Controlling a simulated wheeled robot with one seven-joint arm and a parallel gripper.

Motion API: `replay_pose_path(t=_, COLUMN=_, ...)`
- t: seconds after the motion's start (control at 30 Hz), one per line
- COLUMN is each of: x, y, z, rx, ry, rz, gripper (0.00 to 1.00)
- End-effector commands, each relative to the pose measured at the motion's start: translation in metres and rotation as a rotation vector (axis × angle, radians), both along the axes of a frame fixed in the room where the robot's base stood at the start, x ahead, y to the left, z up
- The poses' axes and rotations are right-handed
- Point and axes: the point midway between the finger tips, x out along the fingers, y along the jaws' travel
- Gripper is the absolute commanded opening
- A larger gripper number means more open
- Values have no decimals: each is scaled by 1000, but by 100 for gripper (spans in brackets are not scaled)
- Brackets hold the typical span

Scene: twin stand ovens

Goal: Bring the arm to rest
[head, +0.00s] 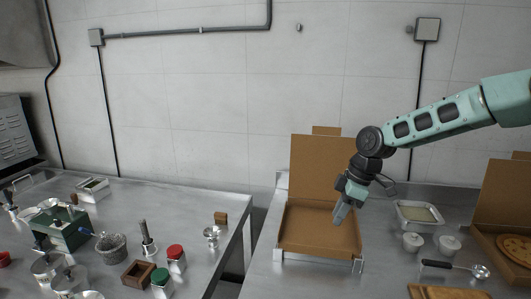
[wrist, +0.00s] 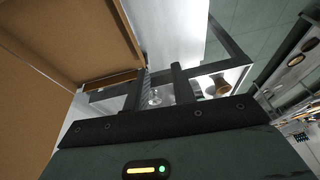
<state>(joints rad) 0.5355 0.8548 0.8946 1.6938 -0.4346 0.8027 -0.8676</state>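My arm reaches in from the right in the head view, and my gripper (head: 341,215) points down over an open, empty cardboard pizza box (head: 305,238). In the wrist view the two dark fingers of my gripper (wrist: 159,75) stand apart with a gap between them, and nothing is held. The box's brown cardboard (wrist: 85,30) fills the left of the wrist view. I cannot tell exactly how high the fingertips are above the box floor.
The left steel table (head: 190,207) holds shakers and containers. A gap separates the tables.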

Motion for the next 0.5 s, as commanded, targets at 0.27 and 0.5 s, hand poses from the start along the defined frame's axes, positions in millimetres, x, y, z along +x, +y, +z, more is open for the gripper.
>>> replay_pose_path(t=0.27, x=-148, y=96, z=12, rx=-198, ry=112, rz=-108, gripper=25)
replay_pose_path(t=0.5, x=-270, y=108, z=21, rx=-287, ry=125, rz=-344, gripper=25)
